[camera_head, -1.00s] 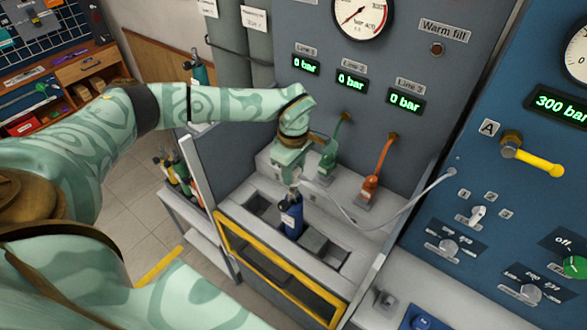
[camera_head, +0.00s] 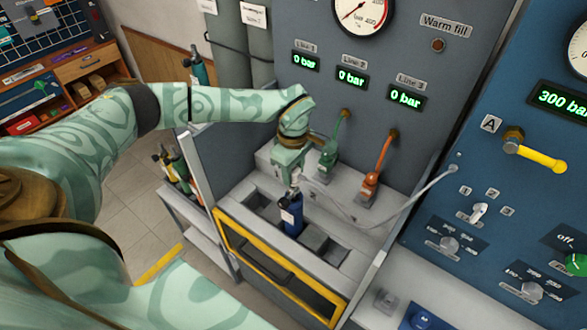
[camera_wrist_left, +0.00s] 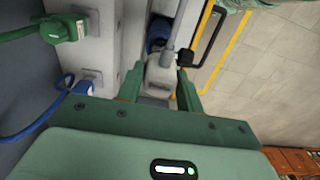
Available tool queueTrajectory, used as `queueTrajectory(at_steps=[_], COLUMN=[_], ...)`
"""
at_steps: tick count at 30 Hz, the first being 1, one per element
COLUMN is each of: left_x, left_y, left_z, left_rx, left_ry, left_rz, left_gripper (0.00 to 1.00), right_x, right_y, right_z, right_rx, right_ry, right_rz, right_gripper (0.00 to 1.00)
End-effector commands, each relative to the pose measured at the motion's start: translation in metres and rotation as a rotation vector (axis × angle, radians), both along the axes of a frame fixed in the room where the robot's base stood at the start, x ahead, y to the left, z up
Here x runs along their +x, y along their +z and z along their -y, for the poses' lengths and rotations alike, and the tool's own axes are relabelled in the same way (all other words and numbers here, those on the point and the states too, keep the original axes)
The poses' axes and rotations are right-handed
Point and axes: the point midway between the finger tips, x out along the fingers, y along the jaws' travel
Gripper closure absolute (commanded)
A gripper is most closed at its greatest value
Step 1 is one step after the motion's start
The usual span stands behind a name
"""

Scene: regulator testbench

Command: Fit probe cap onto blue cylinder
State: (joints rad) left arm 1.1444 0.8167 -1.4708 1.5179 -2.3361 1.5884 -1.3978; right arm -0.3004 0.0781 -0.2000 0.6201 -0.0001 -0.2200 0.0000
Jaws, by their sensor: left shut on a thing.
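The blue cylinder (camera_head: 293,223) stands upright in a slot of the bench, with a pale label on its side. My left gripper (camera_head: 294,188) points down right above the cylinder's top. In the left wrist view, my left gripper (camera_wrist_left: 163,85) is shut on the grey probe cap (camera_wrist_left: 160,76). Part of the blue cylinder (camera_wrist_left: 157,36) shows just beyond the cap. I cannot tell whether the cap is seated on the cylinder or only close to it. A thin grey hose (camera_head: 425,194) runs from near the gripper to the blue panel. My right gripper is not in view.
The green connector (camera_head: 329,158) and orange connector (camera_head: 369,187) stand behind and to the right of the gripper. Empty slots (camera_head: 318,241) flank the cylinder. A yellow-framed front (camera_head: 275,272) edges the bench.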

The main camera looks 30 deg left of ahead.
Motion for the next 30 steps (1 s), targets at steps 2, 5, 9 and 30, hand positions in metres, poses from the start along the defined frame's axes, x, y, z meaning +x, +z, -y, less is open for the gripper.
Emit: queueTrajectory(at_steps=[2, 5, 9, 30], left_x=[0.000, 0.000, 0.000, 0.000], left_y=[-0.002, -0.003, -0.006, -0.017], left_z=[0.000, 0.000, 0.000, 0.000], left_rx=[0.000, 0.000, 0.000, 0.000], left_ry=[0.000, 0.000, 0.000, -0.001], left_rz=[0.000, 0.000, 0.000, 0.000], left_gripper=[0.88, 0.88, 0.88, 0.88], right_x=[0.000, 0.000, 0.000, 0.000], right_y=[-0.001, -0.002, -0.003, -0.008], right_z=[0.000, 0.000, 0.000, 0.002], right_rx=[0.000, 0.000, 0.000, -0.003], right_ry=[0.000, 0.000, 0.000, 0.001], right_rz=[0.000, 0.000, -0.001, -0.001], right_gripper=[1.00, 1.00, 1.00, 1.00])
